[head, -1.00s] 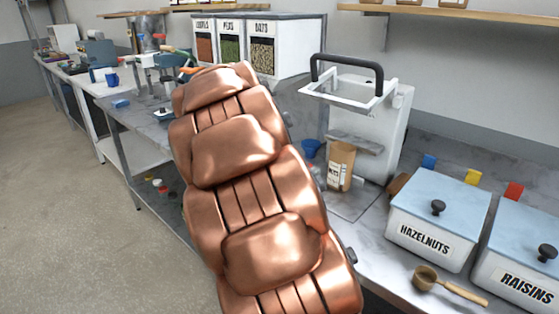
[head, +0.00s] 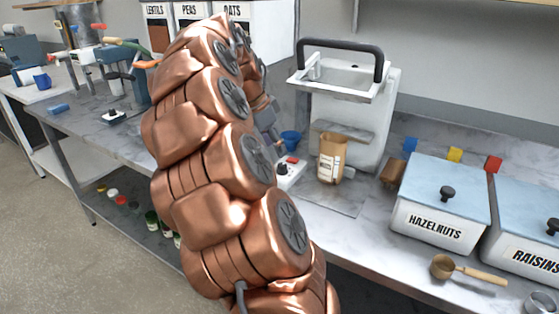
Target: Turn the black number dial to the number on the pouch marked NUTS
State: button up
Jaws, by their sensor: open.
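A brown pouch (head: 331,158) with a pale label stands upright on the bench in front of a white sealing machine (head: 350,110); the label's text and number are too small to read. A small white box (head: 291,172) with a red part on top sits left of the pouch. A black knob-like part (head: 282,168) shows on it, probably the number dial; its setting cannot be read. My gripper (head: 267,122) shows only in part, greyish, behind my copper arm. It is open, above and left of the white box, apart from it as far as I can see.
A blue cup (head: 290,138) stands behind the white box. The machine has a raised black handle (head: 343,45). Hazelnuts (head: 438,205) and raisins (head: 530,225) bins and a wooden-handled scoop (head: 465,271) stand at right. My arm hides much of the bench's middle.

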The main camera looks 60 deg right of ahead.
aim_at(282, 165)
jog(key=shift+w+f, duration=0.1)
jog(key=shift+f, duration=0.65)
jog(key=x, duration=0.5)
jog(key=shift+d+f+p, duration=0.15)
jog(key=shift+f+p, duration=0.1)
jog(key=shift+p, duration=0.05)
jog(key=shift+c, duration=0.2)
